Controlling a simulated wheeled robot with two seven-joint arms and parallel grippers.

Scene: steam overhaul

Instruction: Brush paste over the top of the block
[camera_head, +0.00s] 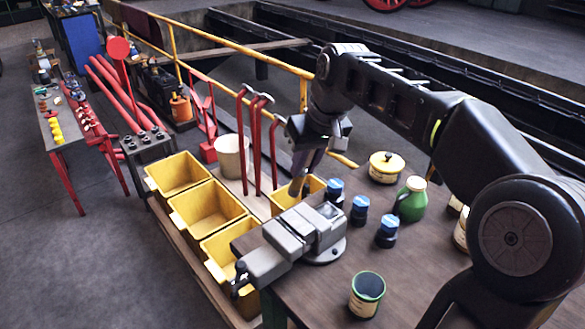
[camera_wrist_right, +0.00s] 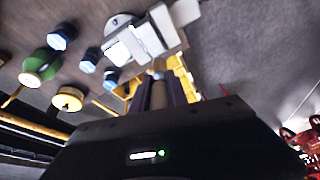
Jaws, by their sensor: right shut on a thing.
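My right gripper (camera_head: 308,168) hangs above the yellow bins, just behind the grey vise (camera_head: 278,258). It is shut on a slim tan thing, likely the brush (camera_head: 297,187), whose lower end points down; it also shows between the fingers in the right wrist view (camera_wrist_right: 158,93). The vise stands on the bench's left edge, and in the right wrist view (camera_wrist_right: 145,38) it lies beyond the fingertips. A pale grey piece (camera_head: 324,218) at the vise's jaws may be the block; I cannot tell it clearly from the jaws. An open green tin (camera_head: 367,293) stands at the front. My left gripper is not in view.
Several yellow bins (camera_head: 207,207) line the bench's left side. Blue-capped jars (camera_head: 359,207), a green jug (camera_head: 411,197) and a yellow-lidded tin (camera_head: 386,166) stand right of the vise. Red levers (camera_head: 256,140) rise behind. The bench (camera_head: 325,285) is bare between vise and green tin.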

